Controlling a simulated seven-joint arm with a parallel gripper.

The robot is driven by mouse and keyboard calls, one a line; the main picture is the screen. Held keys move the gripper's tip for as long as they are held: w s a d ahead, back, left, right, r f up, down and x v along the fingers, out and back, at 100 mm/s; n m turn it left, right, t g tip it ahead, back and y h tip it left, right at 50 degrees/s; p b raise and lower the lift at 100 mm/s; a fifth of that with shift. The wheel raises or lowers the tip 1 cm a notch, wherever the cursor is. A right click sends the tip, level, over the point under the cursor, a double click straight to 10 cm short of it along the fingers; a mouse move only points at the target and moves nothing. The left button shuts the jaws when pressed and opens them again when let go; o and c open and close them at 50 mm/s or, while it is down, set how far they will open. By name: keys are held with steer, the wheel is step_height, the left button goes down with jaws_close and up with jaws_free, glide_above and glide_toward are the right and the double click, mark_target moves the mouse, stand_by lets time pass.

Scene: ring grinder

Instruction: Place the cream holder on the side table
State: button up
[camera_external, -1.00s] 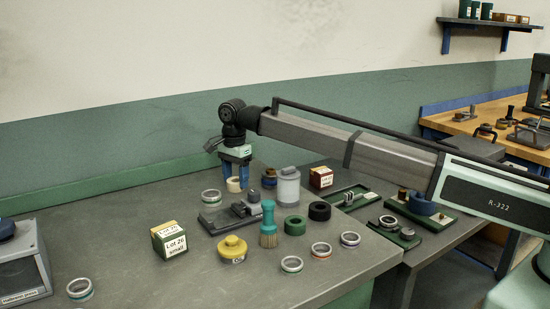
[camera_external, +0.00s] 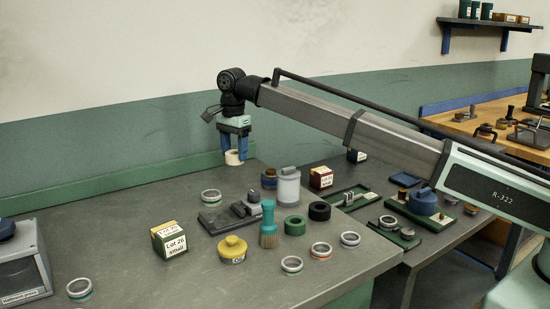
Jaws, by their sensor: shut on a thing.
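The cream holder (camera_external: 234,158) is a small pale ring-like piece held between the fingertips of my gripper (camera_external: 235,150). My gripper points down and is shut on the holder, which hangs above the back of the grey main table (camera_external: 130,220). The side table (camera_external: 450,240) is the lower grey surface to the right, past the main table's edge. It carries green trays and a blue rounded piece (camera_external: 424,201).
A grey canister (camera_external: 289,186), a dark jar with a tan part (camera_external: 269,180), a red lot box (camera_external: 321,178) and black and green rings stand right of my gripper. A teal brush (camera_external: 268,225), yellow pot (camera_external: 232,249) and several metal rings lie nearer the front.

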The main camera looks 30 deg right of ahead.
steer(key=shift+r, duration=0.5)
steer(key=shift+w+d, duration=0.15)
steer(key=shift+d, duration=0.2)
steer(key=w+d+f+m, duration=0.15)
steer(key=w+d, duration=0.25)
steer(key=d, duration=1.1)
steer(key=w+d+f+m, duration=0.1)
steer(key=w+d+m, duration=0.2)
steer(key=d, duration=1.3)
steer(key=s+d+f+m, duration=0.15)
steer(key=s+d, duration=0.25)
steer(key=d, duration=0.7)
steer(key=s+d+f, duration=0.2)
steer(key=s+d, duration=0.1)
steer(key=d, duration=0.8)
steer(key=shift+s+d+f+n, duration=0.1)
steer(key=shift+s+f+n, duration=0.75)
steer(key=shift+f, duration=1.1)
steer(key=shift+s+f+n, duration=0.6)
steer(key=shift+f+n, duration=0.55)
steer(key=shift+f, duration=0.75)
steer(key=shift+s+d+f+n, duration=0.1)
steer(key=shift+s+f+n, duration=0.75)
steer(key=shift+f, duration=1.1)
